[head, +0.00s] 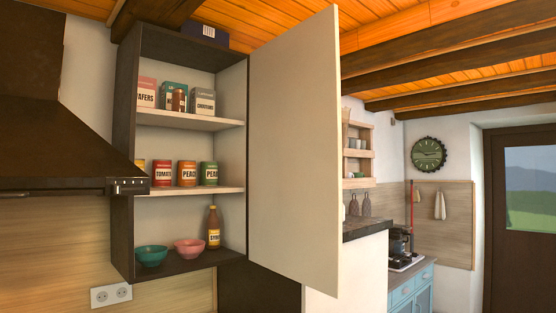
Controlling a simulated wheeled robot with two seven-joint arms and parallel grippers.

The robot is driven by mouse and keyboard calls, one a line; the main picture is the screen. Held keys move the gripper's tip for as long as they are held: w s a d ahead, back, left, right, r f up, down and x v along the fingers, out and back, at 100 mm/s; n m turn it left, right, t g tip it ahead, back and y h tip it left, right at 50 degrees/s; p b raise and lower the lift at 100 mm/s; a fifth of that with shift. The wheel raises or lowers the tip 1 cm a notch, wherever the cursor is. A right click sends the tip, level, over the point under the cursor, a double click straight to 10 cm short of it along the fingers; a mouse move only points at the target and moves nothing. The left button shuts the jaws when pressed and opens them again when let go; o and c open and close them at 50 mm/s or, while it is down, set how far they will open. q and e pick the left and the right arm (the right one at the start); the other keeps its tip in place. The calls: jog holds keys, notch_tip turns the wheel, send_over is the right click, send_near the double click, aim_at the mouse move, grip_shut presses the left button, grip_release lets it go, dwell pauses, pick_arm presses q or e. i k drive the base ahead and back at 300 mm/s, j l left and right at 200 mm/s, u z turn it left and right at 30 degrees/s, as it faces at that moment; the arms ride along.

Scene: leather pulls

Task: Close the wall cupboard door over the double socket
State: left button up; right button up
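The wall cupboard (124,150) hangs in the left half of the head view, with dark sides and pale shelves. Its cream door (295,150) stands wide open, hinged on the cupboard's right side and swung out toward me. I see the door's pale face and no handle on it. The double socket (111,295) is on the wall below the cupboard's left part. Neither of my grippers shows in the head view.
Boxes (203,101), cans (188,173), a bottle (213,228) and two bowls (151,256) stand inside the cupboard. A dark range hood (60,140) adjoins its left side. A dark box (205,33) sits on top. A raised counter (365,228) is behind the door.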

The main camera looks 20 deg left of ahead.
aim_at(295, 185)
jog(key=i+u, duration=0.1)
jog(key=u, duration=0.75)
jog(key=i+l+u, duration=0.1)
jog(key=u, duration=0.35)
jog(key=i+l+u, duration=0.3)
jog(key=l+u, duration=0.15)
jog(key=l, duration=0.2)
jog(key=i+l+u, duration=0.2)
jog(key=l, duration=0.15)
jog(key=l+u, duration=0.2)
jog(key=l, duration=0.2)
jog(key=i+l+u, duration=0.2)
jog(key=l, duration=0.2)
jog(key=i+l+u, duration=0.1)
jog(key=l, duration=2.25)
jog(key=i+u, duration=0.05)
jog(key=i, duration=0.05)
